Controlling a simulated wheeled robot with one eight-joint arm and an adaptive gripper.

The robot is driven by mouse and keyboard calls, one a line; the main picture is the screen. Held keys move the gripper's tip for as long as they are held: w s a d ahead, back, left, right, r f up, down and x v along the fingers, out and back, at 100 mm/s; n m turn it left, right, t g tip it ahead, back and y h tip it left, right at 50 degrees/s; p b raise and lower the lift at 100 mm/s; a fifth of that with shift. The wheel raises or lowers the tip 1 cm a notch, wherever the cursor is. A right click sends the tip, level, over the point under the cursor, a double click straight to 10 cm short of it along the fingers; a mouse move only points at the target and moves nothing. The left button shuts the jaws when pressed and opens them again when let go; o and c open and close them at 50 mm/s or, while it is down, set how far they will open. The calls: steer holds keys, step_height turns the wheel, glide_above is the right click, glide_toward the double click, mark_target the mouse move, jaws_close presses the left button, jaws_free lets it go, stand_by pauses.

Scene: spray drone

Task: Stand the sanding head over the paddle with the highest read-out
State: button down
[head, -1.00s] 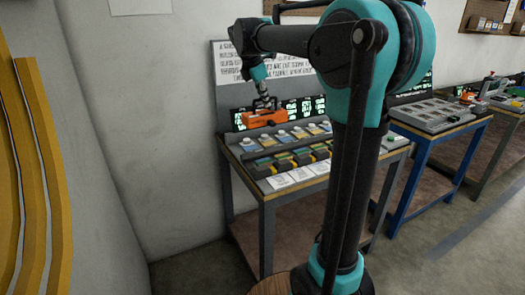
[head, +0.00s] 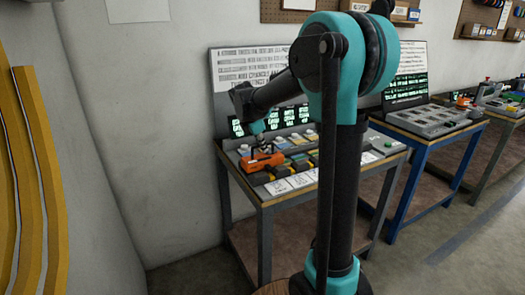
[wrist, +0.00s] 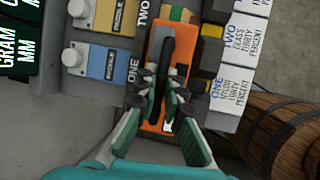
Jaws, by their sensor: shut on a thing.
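The orange sanding head (head: 262,160) with a black handle is low over the left end of the near bench. My gripper (wrist: 160,88) is shut on the black handle of the sanding head (wrist: 159,52) in the wrist view. It sits by the label ONE, between the nozzle plates and the black-and-yellow blocks (wrist: 206,52). I cannot tell whether it touches the surface below. It hides what lies beneath it, perhaps a paddle. The read-out screens (head: 290,117) stand behind in green text, too small to read in the head view.
A blue nozzle plate (wrist: 98,61) and a yellow one (wrist: 112,14) lie left in the wrist view. White cards (wrist: 231,90) lie right, and a wooden barrel (wrist: 285,130) stands off the bench edge. A blue-legged bench (head: 425,122) stands to the right.

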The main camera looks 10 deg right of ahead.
steer(key=shift+f, duration=0.9)
steer(key=c, duration=1.6)
jaws_free()
steer(key=v, duration=1.2)
steer(key=s+d+f+m+y, duration=0.1)
steer(key=s+d+f+m, duration=0.1)
steer(key=s+f+m, duration=0.5)
steer(key=s+d+f+m+y, duration=0.1)
steer(key=s+d+f+m, duration=0.2)
steer(key=s+f+m, duration=0.4)
steer(key=s+d+f+m+y, duration=0.1)
steer(key=s+d+f+m, duration=0.1)
steer(key=s+f+m, duration=0.5)
steer(key=shift+s+d+f+t+y, duration=0.15)
steer(key=shift+s+f, duration=0.45)
steer(key=shift+s, duration=0.4)
steer(key=shift+s+d+f+t+y, duration=0.1)
steer(key=shift+s+f, duration=0.55)
steer(key=shift+s, duration=0.35)
steer(key=shift+s+d+f+t+y, duration=0.15)
steer(key=shift+s+f, duration=0.45)
steer(key=shift+s, duration=0.4)
